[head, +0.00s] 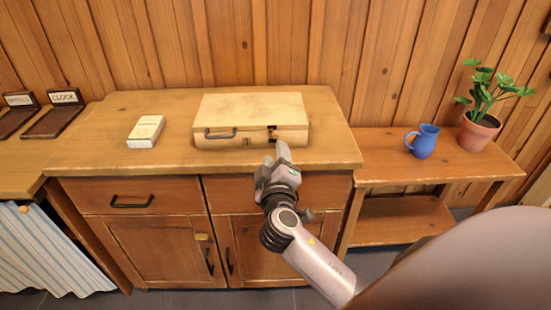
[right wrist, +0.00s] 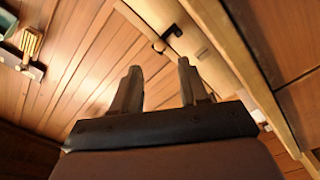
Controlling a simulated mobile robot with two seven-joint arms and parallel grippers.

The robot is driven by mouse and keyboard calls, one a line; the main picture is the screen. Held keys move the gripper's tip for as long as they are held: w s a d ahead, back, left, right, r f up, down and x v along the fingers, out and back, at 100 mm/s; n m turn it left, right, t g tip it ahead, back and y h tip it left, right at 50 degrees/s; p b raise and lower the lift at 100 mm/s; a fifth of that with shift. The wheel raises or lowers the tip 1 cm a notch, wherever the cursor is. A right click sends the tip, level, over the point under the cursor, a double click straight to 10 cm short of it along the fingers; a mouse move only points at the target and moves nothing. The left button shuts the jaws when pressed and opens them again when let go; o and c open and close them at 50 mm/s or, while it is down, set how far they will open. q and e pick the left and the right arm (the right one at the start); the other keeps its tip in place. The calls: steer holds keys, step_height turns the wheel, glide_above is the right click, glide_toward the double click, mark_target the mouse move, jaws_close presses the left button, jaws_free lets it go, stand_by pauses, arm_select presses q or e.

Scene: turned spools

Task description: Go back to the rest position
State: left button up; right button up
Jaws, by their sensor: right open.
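My right gripper (head: 279,158) is open, in front of the right front corner of a closed pale wooden case (head: 245,107) in the head view. From this angle I cannot tell whether it touches the case. In the right wrist view the two fingers of my right gripper (right wrist: 158,90) stand apart with nothing between them. A dark clasp (head: 272,132) shows at the case's front right, partly close to the fingertip. My left gripper is not in view.
The case stands on a wooden cabinet (head: 100,155) beside a white box (head: 146,131). On a lower shelf table (head: 375,170) at right stand a blue jug (head: 424,141) and a potted plant (head: 478,131). Dark labelled stands (head: 55,118) are at far left.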

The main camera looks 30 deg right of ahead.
stand_by(0.3)
steer(key=s+a+f+g+y+p, duration=0.4)
steer(key=s+f+y, duration=0.3)
steer(key=s+f, duration=0.45)
steer(key=s+a+f+m+g+y+p, duration=0.1)
steer(key=s+a+f+y, duration=0.3)
steer(key=s, duration=0.6)
steer(key=shift+s+a+f+m+p, duration=0.25)
steer(key=shift+a+f+m+p, duration=0.2)
steer(key=shift+a+f+m, duration=0.3)
stand_by(1.1)
